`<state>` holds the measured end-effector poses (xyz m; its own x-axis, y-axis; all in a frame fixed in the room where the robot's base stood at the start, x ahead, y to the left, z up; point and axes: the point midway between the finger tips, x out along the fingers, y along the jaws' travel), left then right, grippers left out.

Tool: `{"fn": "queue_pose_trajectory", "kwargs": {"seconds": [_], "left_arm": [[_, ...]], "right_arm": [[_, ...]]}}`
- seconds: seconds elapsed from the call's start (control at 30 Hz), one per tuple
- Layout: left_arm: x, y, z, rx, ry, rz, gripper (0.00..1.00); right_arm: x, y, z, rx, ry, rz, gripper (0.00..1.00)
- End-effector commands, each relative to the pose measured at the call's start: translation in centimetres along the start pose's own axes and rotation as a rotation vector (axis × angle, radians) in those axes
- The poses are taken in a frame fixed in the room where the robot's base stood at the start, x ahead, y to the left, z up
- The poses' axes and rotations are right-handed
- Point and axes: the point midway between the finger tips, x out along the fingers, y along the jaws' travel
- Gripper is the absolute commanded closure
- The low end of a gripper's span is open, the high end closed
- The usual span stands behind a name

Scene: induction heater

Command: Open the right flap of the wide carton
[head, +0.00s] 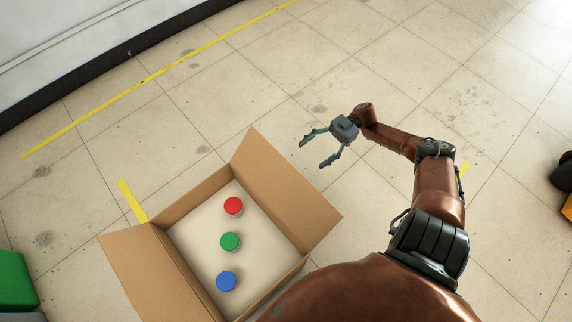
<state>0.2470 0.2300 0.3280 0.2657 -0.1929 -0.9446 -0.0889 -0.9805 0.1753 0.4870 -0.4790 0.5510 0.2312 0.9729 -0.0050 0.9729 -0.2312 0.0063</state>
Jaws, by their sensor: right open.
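The wide carton (198,195) is a brown cardboard box on the floor at lower centre, open at the top. Its right flap (290,187) leans outward to the upper right, away from the opening. Its left flap (138,268) is also spread outward. My right gripper (312,156) is open and empty, beyond the right flap's outer edge. Its two fingers point left toward the flap, with a visible gap between them and the cardboard. My left gripper is out of view.
Inside the carton are a red (233,205), a green (229,241) and a blue round piece (226,281). A green object (15,282) stands at lower left. A dark and yellow object (564,180) is at the right edge. The tiled floor beyond the carton is clear.

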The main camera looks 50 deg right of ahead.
Motion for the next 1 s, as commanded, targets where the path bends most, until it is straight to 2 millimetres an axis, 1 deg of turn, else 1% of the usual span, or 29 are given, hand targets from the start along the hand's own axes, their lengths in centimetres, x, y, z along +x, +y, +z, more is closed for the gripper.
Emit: {"fn": "queue_pose_trajectory", "kwargs": {"seconds": [0.07, 0.17, 0.3, 0.5, 0.6, 0.73, 1.0], "left_arm": [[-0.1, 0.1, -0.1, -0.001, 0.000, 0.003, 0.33], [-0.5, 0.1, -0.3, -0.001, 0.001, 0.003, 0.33], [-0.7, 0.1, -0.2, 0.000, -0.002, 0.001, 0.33], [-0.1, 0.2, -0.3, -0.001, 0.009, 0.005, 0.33], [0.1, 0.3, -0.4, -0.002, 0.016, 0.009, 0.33], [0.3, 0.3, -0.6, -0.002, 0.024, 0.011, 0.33], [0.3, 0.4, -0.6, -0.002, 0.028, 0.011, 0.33]], "right_arm": [[0.1, -0.3, -0.1, 0.009, 0.003, -0.030, 0.32], [0.8, -0.4, -0.5, 0.009, 0.007, -0.040, 0.32], [2.8, -0.6, -0.6, 0.008, 0.008, -0.039, 0.32], [5.8, -0.6, -0.4, 0.009, 0.008, -0.036, 0.32], [6.9, -0.6, -0.4, 0.008, 0.006, -0.036, 0.32], [7.6, -0.6, -0.4, 0.007, 0.005, -0.034, 0.32], [7.7, -0.6, -0.5, 0.007, 0.005, -0.033, 0.32]]}}
